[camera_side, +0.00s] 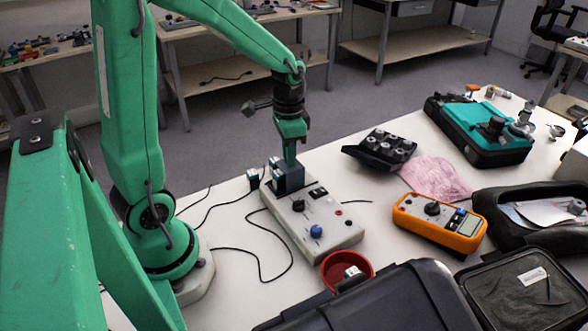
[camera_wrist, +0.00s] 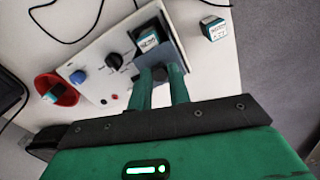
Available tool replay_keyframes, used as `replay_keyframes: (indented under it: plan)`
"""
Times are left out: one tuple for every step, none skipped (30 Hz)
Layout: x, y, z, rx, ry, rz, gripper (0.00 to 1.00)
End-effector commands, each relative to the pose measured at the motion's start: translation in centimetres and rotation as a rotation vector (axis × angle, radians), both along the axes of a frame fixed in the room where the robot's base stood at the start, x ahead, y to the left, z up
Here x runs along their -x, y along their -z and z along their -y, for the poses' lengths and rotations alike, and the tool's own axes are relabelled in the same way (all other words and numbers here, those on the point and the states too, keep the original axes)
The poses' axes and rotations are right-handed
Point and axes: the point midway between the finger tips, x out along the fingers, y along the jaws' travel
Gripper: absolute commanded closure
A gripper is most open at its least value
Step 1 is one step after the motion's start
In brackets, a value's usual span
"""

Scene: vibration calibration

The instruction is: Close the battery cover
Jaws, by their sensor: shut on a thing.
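The calibrator (camera_side: 312,222) is a pale box with a black knob, a blue knob and a red button. It also shows in the wrist view (camera_wrist: 100,58). At its far end the dark battery cover (camera_side: 290,177) stands raised, beside the open battery compartment. In the wrist view the cover (camera_wrist: 172,50) shows as a dark flap beside a battery (camera_wrist: 148,42) that sits in the compartment. My gripper (camera_side: 289,158) points down at the cover. Its green fingers (camera_wrist: 160,78) are close together and shut on the cover; the exact contact is partly hidden.
A loose battery (camera_side: 253,178) stands on the table behind the calibrator. A red bowl (camera_side: 346,270) holding a battery is close to its front. Thin black cables cross the table.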

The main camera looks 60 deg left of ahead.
Motion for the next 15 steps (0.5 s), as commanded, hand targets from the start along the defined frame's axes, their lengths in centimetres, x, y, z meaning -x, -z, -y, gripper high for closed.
replay_keyframes:
  plan:
    - [0.7, -0.1, 0.0, 0.0, 0.0, 0.002, 1.0]
    - [1.2, -0.1, 0.0, -0.001, 0.001, 0.001, 1.0]
    - [1.6, -0.2, 0.0, 0.0, 0.002, 0.002, 1.0]
    - [2.0, -0.1, 0.0, 0.0, 0.002, 0.002, 1.0]
    - [2.3, -0.1, 0.0, 0.0, 0.002, 0.002, 1.0]
    - [2.6, -0.1, 0.0, 0.0, 0.002, 0.002, 1.0]
    - [2.7, -0.1, 0.0, 0.0, 0.002, 0.002, 1.0]
    - [2.9, -0.1, 0.0, 0.0, 0.002, 0.002, 1.0]
    - [3.0, -0.1, 0.0, 0.0, 0.002, 0.002, 1.0]
    - [3.0, -0.1, 0.0, 0.0, 0.002, 0.002, 1.0]
    - [3.0, -0.1, 0.0, 0.0, 0.002, 0.002, 1.0]
    - [3.0, -0.1, 0.0, -0.001, 0.003, 0.001, 1.0]
    - [3.0, -0.1, 0.0, -0.001, 0.003, 0.001, 1.0]
    - [3.0, -0.1, 0.0, -0.001, 0.003, 0.001, 1.0]
    - [3.0, -0.1, 0.0, -0.001, 0.003, 0.001, 1.0]
